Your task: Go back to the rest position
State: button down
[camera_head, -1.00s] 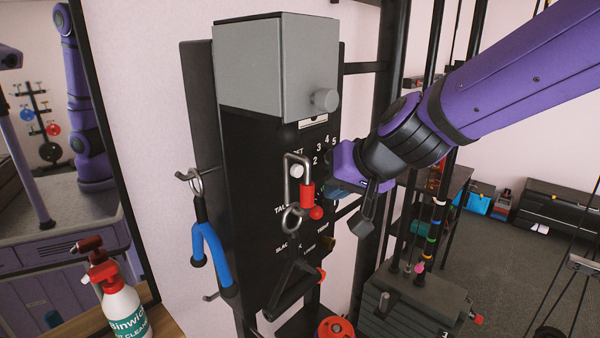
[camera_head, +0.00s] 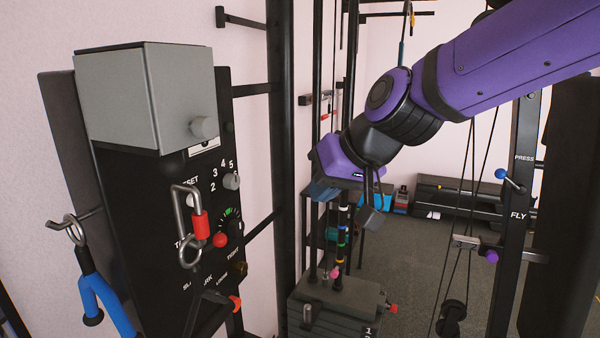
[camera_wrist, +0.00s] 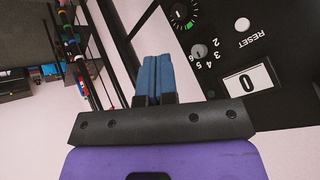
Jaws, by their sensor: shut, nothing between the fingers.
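My gripper (camera_head: 318,190) is at the middle of the head view, to the right of the black control panel and apart from it. Its blue fingers (camera_wrist: 153,78) lie side by side in the wrist view, shut with nothing between them. The black panel (camera_head: 165,250) carries a grey box (camera_head: 118,100) with a knob, a numbered dial, a green-marked dial and a hanging metal clip (camera_head: 182,215) with a red sleeve. In the wrist view the panel (camera_wrist: 285,40) shows upside down, with a counter (camera_wrist: 248,84) reading 0.
A weight stack (camera_head: 345,305) with a rod of coloured rings stands below my gripper. A black upright frame (camera_head: 285,130) is between panel and gripper. Cables and a post marked FLY (camera_head: 510,225) stand to the right. A blue-handled strap (camera_head: 105,300) hangs at the left.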

jog(key=s+d+m+h, duration=0.2)
jog(key=s+d, duration=0.6)
jog(key=d, duration=0.5)
jog(key=s+d+m+h, duration=0.2)
jog(key=s+d+h, duration=0.2)
jog(key=s+d, duration=0.4)
jog(key=d, duration=0.6)
jog(key=shift+d, duration=0.25)
